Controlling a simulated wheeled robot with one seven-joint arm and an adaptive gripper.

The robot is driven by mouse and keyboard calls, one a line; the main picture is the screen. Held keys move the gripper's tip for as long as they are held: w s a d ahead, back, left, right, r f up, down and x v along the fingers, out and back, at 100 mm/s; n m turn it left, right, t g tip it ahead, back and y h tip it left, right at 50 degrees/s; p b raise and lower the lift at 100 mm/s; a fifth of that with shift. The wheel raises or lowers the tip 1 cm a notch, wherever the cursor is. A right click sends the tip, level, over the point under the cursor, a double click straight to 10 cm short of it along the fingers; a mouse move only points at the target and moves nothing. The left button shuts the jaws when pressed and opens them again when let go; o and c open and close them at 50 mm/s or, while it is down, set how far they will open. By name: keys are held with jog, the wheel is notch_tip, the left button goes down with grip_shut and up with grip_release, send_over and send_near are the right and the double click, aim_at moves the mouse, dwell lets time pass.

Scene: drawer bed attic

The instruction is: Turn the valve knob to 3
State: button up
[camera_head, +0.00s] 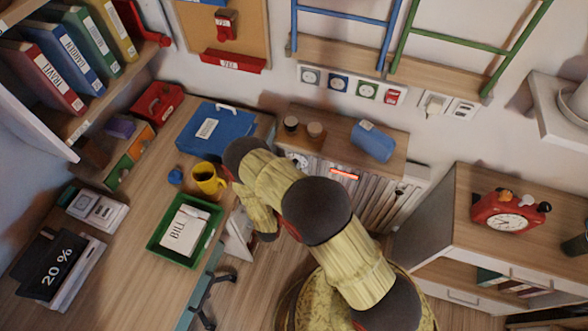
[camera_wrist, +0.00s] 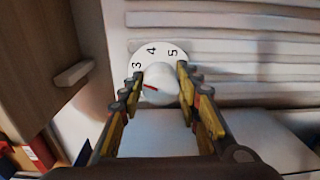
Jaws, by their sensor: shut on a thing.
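In the wrist view, a round white valve knob (camera_wrist: 160,85) sits on a white dial plate (camera_wrist: 151,63) with the numerals 3, 4 and 5 showing along its upper rim. A short red mark on the knob lies at its left side, below the 3, near my left finger. My gripper (camera_wrist: 160,76) has one yellow finger on each side of the knob and is shut on it. The lower part of the dial and its other numerals are hidden. In the head view my arm covers the gripper.
White radiator slats (camera_wrist: 240,50) lie behind the dial, and a wooden panel (camera_wrist: 40,60) stands at the left. In the head view, a desk (camera_head: 105,240) with a green tray (camera_head: 155,252) is left of my arm. A cabinet (camera_head: 435,235) with a red clock (camera_head: 508,215) stands right.

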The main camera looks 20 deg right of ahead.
jog(key=o, duration=1.2)
jog(key=shift+c, duration=0.2)
jog(key=v, duration=1.2)
jog(key=shift+f, duration=0.1)
